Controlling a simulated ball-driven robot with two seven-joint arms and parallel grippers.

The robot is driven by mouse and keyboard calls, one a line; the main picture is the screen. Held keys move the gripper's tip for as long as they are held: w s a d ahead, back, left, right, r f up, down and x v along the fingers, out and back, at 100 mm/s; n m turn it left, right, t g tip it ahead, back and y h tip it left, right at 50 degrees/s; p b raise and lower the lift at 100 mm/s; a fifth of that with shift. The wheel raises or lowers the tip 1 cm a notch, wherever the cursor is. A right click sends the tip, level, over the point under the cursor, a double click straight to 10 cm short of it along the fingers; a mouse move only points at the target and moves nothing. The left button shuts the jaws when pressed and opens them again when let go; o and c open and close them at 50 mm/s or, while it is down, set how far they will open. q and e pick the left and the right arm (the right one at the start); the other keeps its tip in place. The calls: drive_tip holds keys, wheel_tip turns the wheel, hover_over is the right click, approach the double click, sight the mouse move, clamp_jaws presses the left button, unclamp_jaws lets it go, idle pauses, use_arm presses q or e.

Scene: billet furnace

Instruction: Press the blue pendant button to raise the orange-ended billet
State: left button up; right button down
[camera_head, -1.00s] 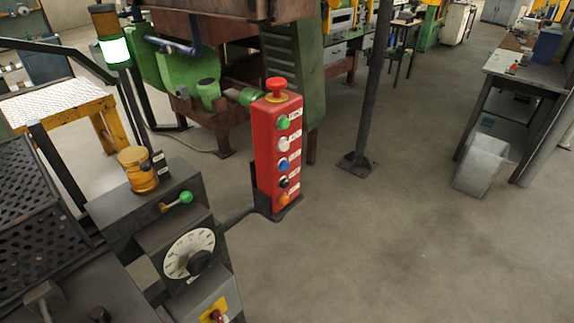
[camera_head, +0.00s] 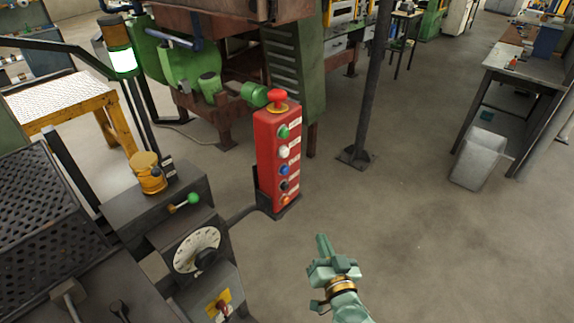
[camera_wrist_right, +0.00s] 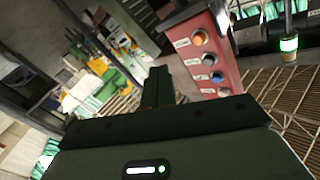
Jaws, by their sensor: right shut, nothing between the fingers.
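The red pendant box (camera_head: 266,150) stands upright in the middle of the head view. A red mushroom knob tops a column of green, white, blue, black and orange buttons. The blue button (camera_head: 284,170) is the middle of the column. In the right wrist view the pendant (camera_wrist_right: 192,60) shows at upper right, with its blue button (camera_wrist_right: 218,76) visible. My right gripper (camera_head: 321,240) is shut and empty, below and to the right of the pendant, apart from it. Its closed fingers (camera_wrist_right: 158,82) also show in the right wrist view. My left gripper and the orange-ended billet are not identifiable in view.
A dark control console with a dial (camera_head: 197,250) and a green-knobbed lever (camera_head: 193,199) stands left of the pendant. A dark post (camera_head: 370,90) rises behind. A workbench (camera_head: 500,65) and a grey bin (camera_head: 478,158) are at right. Open floor lies between.

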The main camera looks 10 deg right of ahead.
sight(284, 170)
wheel_tip(284, 170, up, 14)
drive_tip(key=w+m+t+h+p, duration=0.1)
drive_tip(key=m+h, duration=0.1)
drive_tip(key=m, duration=0.2)
drive_tip(key=shift+w+d+f+m+t+h, duration=0.2)
drive_tip(key=shift+w+d+m+t+h, duration=0.1)
drive_tip(key=shift+w+m+h, duration=0.1)
drive_tip(key=shift+a, duration=0.1)
drive_tip(key=w+a+b, duration=0.2)
drive_tip(key=w+a, duration=0.3)
drive_tip(key=w, duration=0.2)
drive_tip(key=shift+a, duration=0.2)
idle(1.3)
drive_tip(key=shift+w+a, duration=0.25)
drive_tip(key=shift+w, duration=0.05)
